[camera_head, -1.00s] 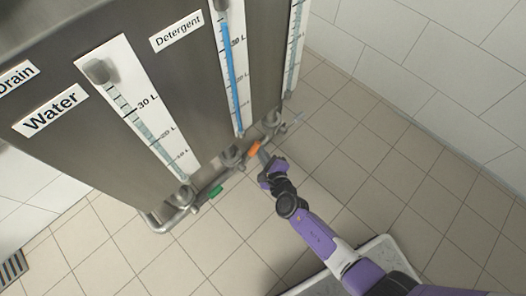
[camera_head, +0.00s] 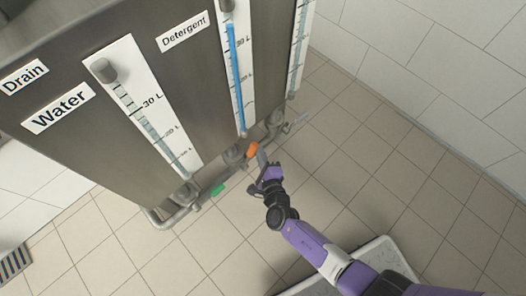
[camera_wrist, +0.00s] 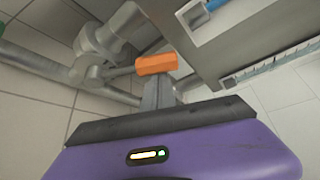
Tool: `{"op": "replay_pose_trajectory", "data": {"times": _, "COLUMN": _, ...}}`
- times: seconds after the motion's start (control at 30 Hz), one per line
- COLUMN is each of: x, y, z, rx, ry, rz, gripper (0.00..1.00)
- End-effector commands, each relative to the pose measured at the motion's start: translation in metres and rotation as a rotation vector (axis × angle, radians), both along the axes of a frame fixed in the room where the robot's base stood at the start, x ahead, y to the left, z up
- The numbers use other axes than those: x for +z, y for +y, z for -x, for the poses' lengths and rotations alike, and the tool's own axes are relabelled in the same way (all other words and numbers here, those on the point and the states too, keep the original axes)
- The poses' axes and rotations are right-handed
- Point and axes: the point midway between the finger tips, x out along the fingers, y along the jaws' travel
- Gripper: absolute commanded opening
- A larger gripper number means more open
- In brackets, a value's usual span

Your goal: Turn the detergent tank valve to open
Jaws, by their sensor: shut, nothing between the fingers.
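The orange valve handle (camera_head: 251,150) sits on the pipe under the tank, below the Detergent label (camera_head: 183,31) and the gauge with the blue column (camera_head: 236,80). It shows close up in the wrist view (camera_wrist: 156,64) as an orange block on the grey pipework. My gripper (camera_head: 262,157) is shut and empty, its fingers just beside the orange handle on the near side. In the wrist view, the grey fingers (camera_wrist: 158,92) point at the handle and overlap its lower edge; I cannot tell whether they touch it.
A green valve handle (camera_head: 217,190) is on the pipe to the left, under the Water gauge (camera_head: 145,105). A grey lever (camera_head: 300,121) is at the right end. The tank wall (camera_head: 90,150) stands close above the pipe. The tiled floor (camera_head: 350,150) is clear on the right.

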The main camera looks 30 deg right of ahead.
Motion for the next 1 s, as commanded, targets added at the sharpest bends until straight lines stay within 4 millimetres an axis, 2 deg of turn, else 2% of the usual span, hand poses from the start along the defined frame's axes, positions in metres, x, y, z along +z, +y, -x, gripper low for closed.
{"op": "replay_pose_trajectory", "data": {"times": 0.03, "x": 0.003, "y": 0.007, "z": 0.0, "rx": 0.007, "ry": -0.015, "rz": 0.038, "gripper": 0.0}}
{"op": "replay_pose_trajectory", "data": {"times": 0.47, "x": 0.016, "y": 0.032, "z": 0.008, "rx": 0.006, "ry": -0.115, "rz": 0.348, "gripper": 0.0}}
{"op": "replay_pose_trajectory", "data": {"times": 1.0, "x": 0.018, "y": 0.043, "z": 0.012, "rx": 0.006, "ry": -0.114, "rz": 0.347, "gripper": 0.0}}
